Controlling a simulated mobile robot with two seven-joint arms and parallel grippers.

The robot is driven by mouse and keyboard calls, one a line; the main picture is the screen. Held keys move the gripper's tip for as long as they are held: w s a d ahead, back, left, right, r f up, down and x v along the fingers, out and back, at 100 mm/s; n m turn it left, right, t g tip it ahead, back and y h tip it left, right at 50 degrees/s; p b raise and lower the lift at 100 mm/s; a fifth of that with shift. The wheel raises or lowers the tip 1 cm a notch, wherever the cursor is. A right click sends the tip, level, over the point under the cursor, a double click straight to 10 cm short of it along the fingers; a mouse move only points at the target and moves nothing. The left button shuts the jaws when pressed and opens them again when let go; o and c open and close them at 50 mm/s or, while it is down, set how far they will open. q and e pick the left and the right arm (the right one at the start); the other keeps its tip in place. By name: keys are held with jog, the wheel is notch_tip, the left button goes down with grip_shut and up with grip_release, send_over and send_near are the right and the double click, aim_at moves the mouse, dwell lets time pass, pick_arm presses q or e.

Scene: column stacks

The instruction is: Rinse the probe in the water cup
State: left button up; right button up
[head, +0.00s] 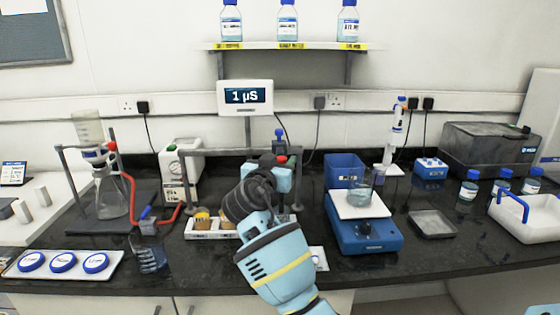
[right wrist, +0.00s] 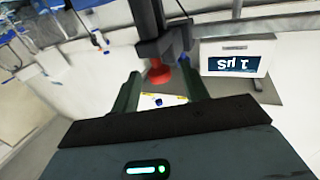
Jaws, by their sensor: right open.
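A red cap (head: 282,160) shows at the dark stand by the meter, probably the probe's top. The probe's body is hidden behind my arm. In the right wrist view the red cap (right wrist: 159,72) hangs beside a dark holder, between and beyond my fingertips. My right gripper (right wrist: 160,92) is open with nothing between its fingers; in the head view it (head: 268,172) is at the stand, mostly blocked by my wrist. A white rack (head: 190,233) with yellow-filled cups stands just left of my wrist. A clear cup (head: 148,255) stands further left; I cannot tell which is the water cup.
The meter (head: 245,97) reads 1 µS. A blue balance-like device (head: 363,235) with a beaker (head: 361,194) stands to the right. A flask (head: 111,195) with red tubing and a white tray (head: 63,264) of blue-ringed discs are at left.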

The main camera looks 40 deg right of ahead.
jog(key=shift+c, duration=0.2)
